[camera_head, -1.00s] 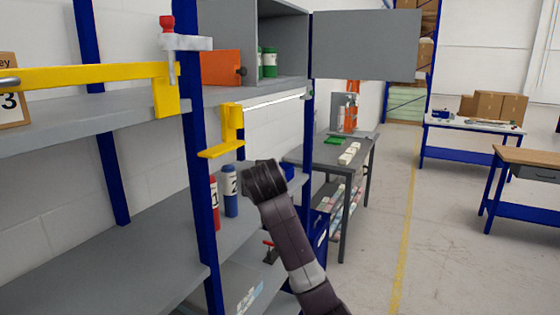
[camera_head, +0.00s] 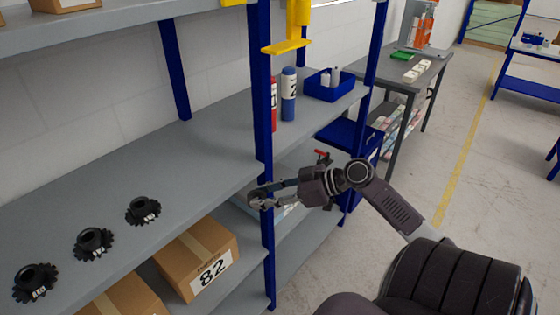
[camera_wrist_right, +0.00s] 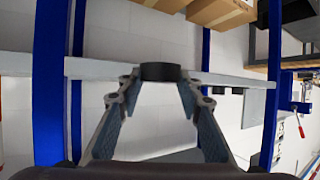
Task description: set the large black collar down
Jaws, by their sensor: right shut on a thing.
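My right gripper (camera_head: 258,198) points left in front of the blue shelf post, by the front edge of the middle shelf (camera_head: 190,150). In the right wrist view the black collar (camera_wrist_right: 160,72) is a short dark ring between the fingertips (camera_wrist_right: 160,90), and the gripper is shut on it. The fingers stand apart by the collar's width. In the head view the collar is too small and dark to make out clearly at the fingertips. It appears held in the air, clear of the shelf surface. My left gripper is not in view.
Three black toothed parts (camera_head: 93,243) stand in a row on the middle shelf at left. The shelf behind them is bare. The blue post (camera_head: 262,100) stands close to my gripper. Cardboard boxes (camera_head: 200,260) sit below. A blue bin (camera_head: 328,85) and bottles (camera_head: 288,95) stand farther right.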

